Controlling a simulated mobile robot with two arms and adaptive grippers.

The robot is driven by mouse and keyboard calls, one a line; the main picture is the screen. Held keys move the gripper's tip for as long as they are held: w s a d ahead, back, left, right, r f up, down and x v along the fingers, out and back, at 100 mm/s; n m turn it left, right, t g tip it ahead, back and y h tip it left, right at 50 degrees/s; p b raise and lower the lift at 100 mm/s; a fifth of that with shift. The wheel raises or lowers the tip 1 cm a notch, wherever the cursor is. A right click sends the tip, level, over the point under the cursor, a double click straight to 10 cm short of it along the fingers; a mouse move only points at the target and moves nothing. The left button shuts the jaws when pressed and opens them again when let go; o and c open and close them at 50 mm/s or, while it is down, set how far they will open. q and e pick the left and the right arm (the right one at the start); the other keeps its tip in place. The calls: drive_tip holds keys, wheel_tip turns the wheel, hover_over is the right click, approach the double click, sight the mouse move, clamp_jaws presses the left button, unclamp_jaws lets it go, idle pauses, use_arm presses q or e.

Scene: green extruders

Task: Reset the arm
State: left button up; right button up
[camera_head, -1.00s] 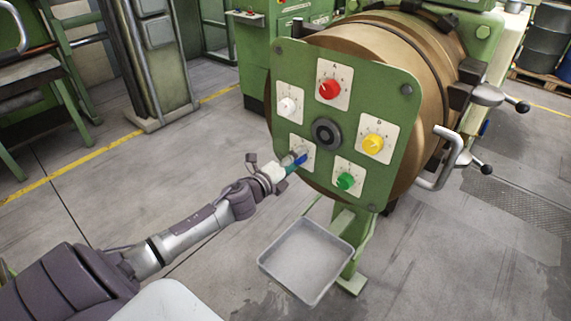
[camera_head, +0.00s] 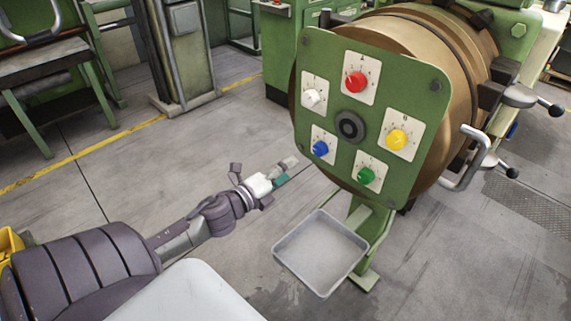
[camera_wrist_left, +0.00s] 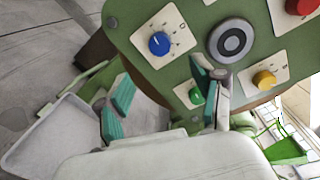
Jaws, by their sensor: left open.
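My left gripper (camera_head: 285,171) is open and empty, left of the green panel (camera_head: 318,68) and apart from it. In the left wrist view its two teal-padded fingers (camera_wrist_left: 168,98) are spread with nothing between them. The panel carries a red knob (camera_head: 355,82), a white knob (camera_head: 312,97), a yellow knob (camera_head: 397,139), a blue knob (camera_head: 320,148) and a green knob (camera_head: 366,175) around a dark round hub (camera_head: 350,127). The blue knob (camera_wrist_left: 159,43) is clear of the fingers. My right gripper is out of view.
A grey tray (camera_head: 322,287) sits below the panel, right of my left gripper. A curved metal handle (camera_head: 480,160) sticks out at the machine's right. Green machines stand behind. The floor left of my arm is open, with a yellow line (camera_head: 95,147).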

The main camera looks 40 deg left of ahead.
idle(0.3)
use_arm(q)
drive_tip(key=s+a+f+n+g+y+b, duration=0.1)
drive_tip(key=s+f+n+g, duration=0.25)
drive_tip(key=f, duration=0.85)
drive_tip(key=s+a+f+n+g+y, duration=0.15)
drive_tip(key=s+f+n, duration=0.35)
drive_tip(key=f, duration=0.8)
drive_tip(key=s+f+n+g+y+b, duration=0.1)
drive_tip(key=s+f+n+g, duration=0.25)
drive_tip(key=f, duration=0.85)
drive_tip(key=s+d+f+n+g, duration=0.2)
drive_tip(key=s+d+f, duration=0.3)
drive_tip(key=s+f, duration=0.2)
drive_tip(key=s+d+f+n+g+h+b, duration=0.1)
drive_tip(key=s+d+f+n+g, duration=0.2)
drive_tip(key=s, duration=0.9)
drive_tip(key=s+d+f+n+g+h+b, duration=0.1)
drive_tip(key=s+d+f+n+g, duration=0.1)
drive_tip(key=s+d+f, duration=0.7)
wheel_tip(320, 180, down, 3)
drive_tip(key=shift+s+d+r+n+g, duration=0.1)
drive_tip(key=shift+s+d+n+g, duration=0.2)
drive_tip(key=shift+s+n, duration=0.35)
drive_tip(key=shift+w, duration=0.15)
